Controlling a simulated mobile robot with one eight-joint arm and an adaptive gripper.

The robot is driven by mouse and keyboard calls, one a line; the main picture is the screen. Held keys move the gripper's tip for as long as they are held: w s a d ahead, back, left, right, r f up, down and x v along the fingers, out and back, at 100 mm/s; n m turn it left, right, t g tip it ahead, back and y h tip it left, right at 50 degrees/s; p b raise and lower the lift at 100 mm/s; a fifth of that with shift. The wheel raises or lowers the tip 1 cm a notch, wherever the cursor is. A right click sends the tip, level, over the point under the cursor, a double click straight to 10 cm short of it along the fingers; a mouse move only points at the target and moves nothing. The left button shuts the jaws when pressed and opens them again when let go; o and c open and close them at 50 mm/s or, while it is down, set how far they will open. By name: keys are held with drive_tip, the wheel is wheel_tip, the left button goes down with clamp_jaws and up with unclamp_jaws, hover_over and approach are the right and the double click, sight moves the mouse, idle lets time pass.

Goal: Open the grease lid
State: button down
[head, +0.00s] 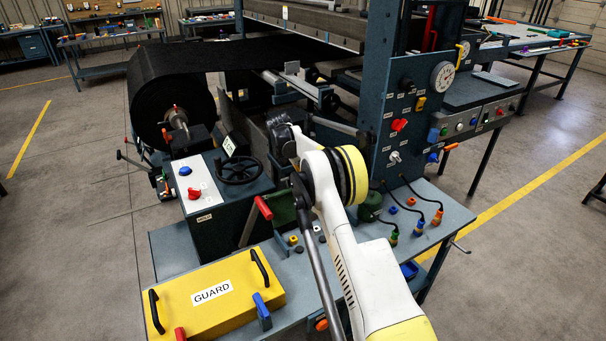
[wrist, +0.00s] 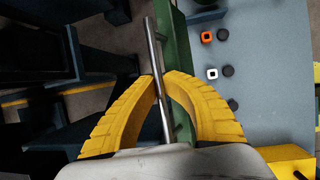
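No part is clearly marked as the grease lid. A green box (head: 283,207), possibly the grease box, stands on the bench, partly hidden behind my arm. Its green edge also shows in the wrist view (wrist: 181,58). A bare metal bar (wrist: 153,50) runs alongside this edge, with a short crosspiece near its far end. My gripper (wrist: 163,74) has its yellow fingertips close together, one on each side of the bar and seemingly touching it. The palm hides the bar's near end. In the head view my arm hides the fingers.
A red-handled lever (head: 263,208) stands beside the green box. A yellow guard cover (head: 215,300) with black handles lies on the front left of the bench. A handwheel (head: 240,170) stands behind, and cables with coloured plugs (head: 393,238) lie to the right.

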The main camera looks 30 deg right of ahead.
drive_tip(key=shift+d, duration=0.1)
drive_tip(key=c, duration=1.8)
unclamp_jaws()
drive_tip(key=shift+r, duration=0.1)
drive_tip(key=v, duration=1.2)
